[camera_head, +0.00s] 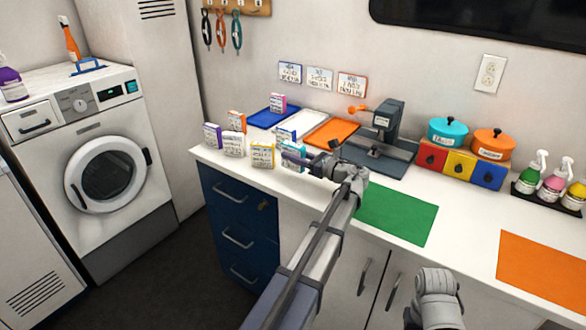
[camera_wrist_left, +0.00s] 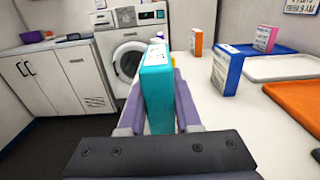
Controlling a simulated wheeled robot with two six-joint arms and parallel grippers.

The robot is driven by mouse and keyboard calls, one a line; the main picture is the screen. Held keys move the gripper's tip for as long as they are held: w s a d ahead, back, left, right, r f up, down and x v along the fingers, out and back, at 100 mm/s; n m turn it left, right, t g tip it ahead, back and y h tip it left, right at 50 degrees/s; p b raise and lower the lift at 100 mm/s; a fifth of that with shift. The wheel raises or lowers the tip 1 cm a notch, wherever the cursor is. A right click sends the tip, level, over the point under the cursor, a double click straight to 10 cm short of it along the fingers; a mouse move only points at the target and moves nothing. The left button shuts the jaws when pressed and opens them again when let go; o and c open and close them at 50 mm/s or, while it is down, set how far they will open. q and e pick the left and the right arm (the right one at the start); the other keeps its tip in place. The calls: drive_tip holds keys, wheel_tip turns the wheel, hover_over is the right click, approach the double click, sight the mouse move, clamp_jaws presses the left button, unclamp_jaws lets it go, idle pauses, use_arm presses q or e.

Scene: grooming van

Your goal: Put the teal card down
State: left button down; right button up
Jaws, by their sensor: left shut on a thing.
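The teal card (camera_head: 292,167) is a small upright box near the counter's front edge, left of the green mat. In the left wrist view the teal card (camera_wrist_left: 157,88) stands between the two purple fingers of my left gripper (camera_wrist_left: 155,100). My left gripper (camera_head: 297,157) is shut on it in the head view and partly covers it. I cannot tell whether the card's bottom touches the counter. My right gripper does not show; only a grey part of my right arm is at the bottom of the head view.
Several cards stand close by: yellow (camera_head: 262,155), purple (camera_head: 212,137), orange (camera_head: 236,121) and blue (camera_wrist_left: 228,70). A blue tray (camera_head: 262,118), an orange tray (camera_head: 332,133) and a grey device (camera_head: 385,130) lie behind. The green mat (camera_head: 397,213) is bare.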

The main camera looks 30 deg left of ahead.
sight(293, 164)
use_arm(q)
drive_tip(key=shift+f+b, duration=1.6)
drive_tip(key=shift+f, duration=0.2)
drive_tip(key=shift+f, duration=0.2)
drive_tip(key=c, duration=0.6)
unclamp_jaws()
drive_tip(key=shift+r, duration=0.1)
drive_tip(key=shift+r, duration=0.2)
drive_tip(key=d, duration=0.8)
drive_tip(key=s+d, duration=0.1)
drive_tip(key=d, duration=0.3)
